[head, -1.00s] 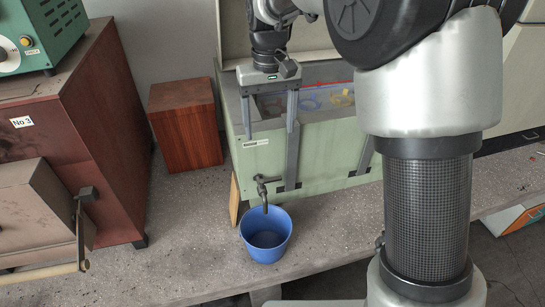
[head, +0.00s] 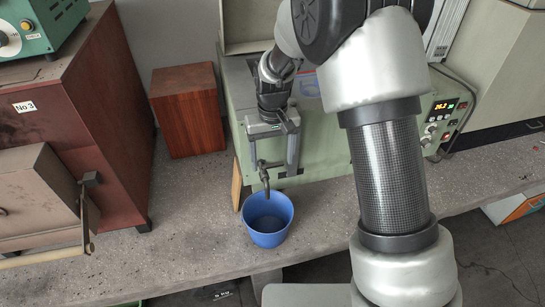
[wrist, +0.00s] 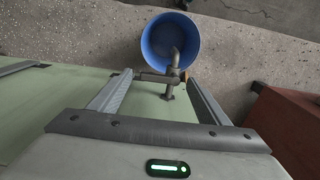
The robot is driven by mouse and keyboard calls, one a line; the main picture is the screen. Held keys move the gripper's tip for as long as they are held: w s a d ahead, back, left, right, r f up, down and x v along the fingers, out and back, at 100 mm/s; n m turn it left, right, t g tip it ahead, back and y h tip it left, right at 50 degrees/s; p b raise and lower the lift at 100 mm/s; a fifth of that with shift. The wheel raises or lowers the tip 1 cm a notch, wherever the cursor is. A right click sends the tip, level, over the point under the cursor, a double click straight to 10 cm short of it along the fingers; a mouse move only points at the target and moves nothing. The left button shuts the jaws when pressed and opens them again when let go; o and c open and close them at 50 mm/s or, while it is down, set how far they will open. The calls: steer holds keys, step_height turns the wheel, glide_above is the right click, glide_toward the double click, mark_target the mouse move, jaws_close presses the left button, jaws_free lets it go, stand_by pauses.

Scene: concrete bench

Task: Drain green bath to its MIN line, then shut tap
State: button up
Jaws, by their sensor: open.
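The green bath (head: 325,145) stands on the bench, its interior mostly hidden behind my arm and gripper. I cannot see its MIN line or water level. Its metal tap (head: 264,174) sticks out low on the front panel; in the wrist view the tap (wrist: 173,72) lies between my fingers, with a bar reaching left. My open gripper (head: 272,170) points down at the front of the bath, fingers either side of the tap, holding nothing. The blue bucket (head: 267,234) stands under the spout; it also shows in the wrist view (wrist: 155,46). I cannot make out any flow.
A reddish wooden block (head: 188,110) stands left of the bath. A brown cabinet marked No 3 (head: 75,120) stands further left. A control panel with a lit display (head: 443,120) is at the right. The bench (head: 185,235) is clear between cabinet and bucket.

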steer(key=c, duration=1)
steer(key=shift+c, duration=0.2)
steer(key=shift+m, duration=0.4)
steer(key=m, duration=0.1)
steer(key=m+b, duration=0.1)
steer(key=shift+s+m, duration=0.3)
steer(key=shift+s, duration=0.05)
steer(key=shift+s+r+m, duration=0.1)
steer(key=shift+s+m, duration=0.15)
steer(key=shift+m, duration=0.85)
steer(key=shift+s+m, duration=0.2)
steer(key=shift+m, duration=0.9)
steer(key=o, duration=1)
